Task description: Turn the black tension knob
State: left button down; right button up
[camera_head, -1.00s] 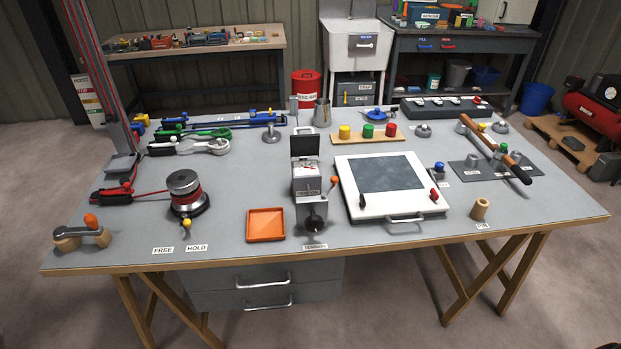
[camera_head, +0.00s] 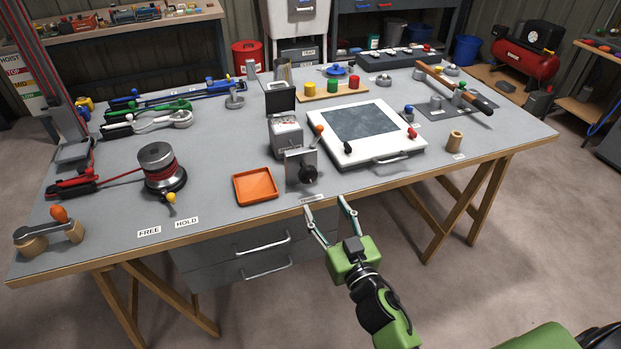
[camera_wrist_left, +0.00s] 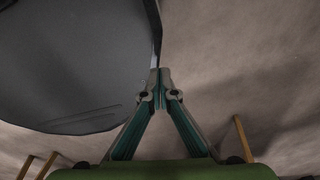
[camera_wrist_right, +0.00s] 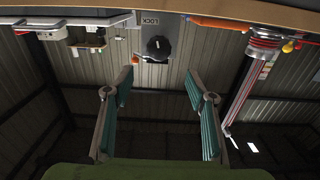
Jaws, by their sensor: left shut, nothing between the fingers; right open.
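The black tension knob (camera_head: 308,174) sits on the front face of a grey metal box (camera_head: 287,140) near the table's front edge. In the right wrist view the knob (camera_wrist_right: 158,47) shows with a pale mark on it, beyond and between the fingers. My right gripper (camera_head: 325,204) is open and empty, in front of the table edge, below and slightly right of the knob and apart from it. It also shows in the right wrist view (camera_wrist_right: 160,78). My left gripper (camera_wrist_left: 159,76) is shut and empty in its wrist view, away from the knob; the head view does not show it.
An orange tray (camera_head: 255,186) lies left of the box. A white-framed panel (camera_head: 376,157) lies to its right. An orange-tipped lever (camera_head: 318,130) rises beside the box. A winch drum (camera_head: 161,168) stands further left. The table's wooden front edge (camera_head: 400,182) runs below the knob.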

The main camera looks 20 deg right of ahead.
aim_at(310, 177)
jog(key=w, duration=1.3)
jog(key=shift+w+a+p, duration=0.1)
jog(key=shift+w+p, duration=0.3)
jog(key=c, duration=1.1)
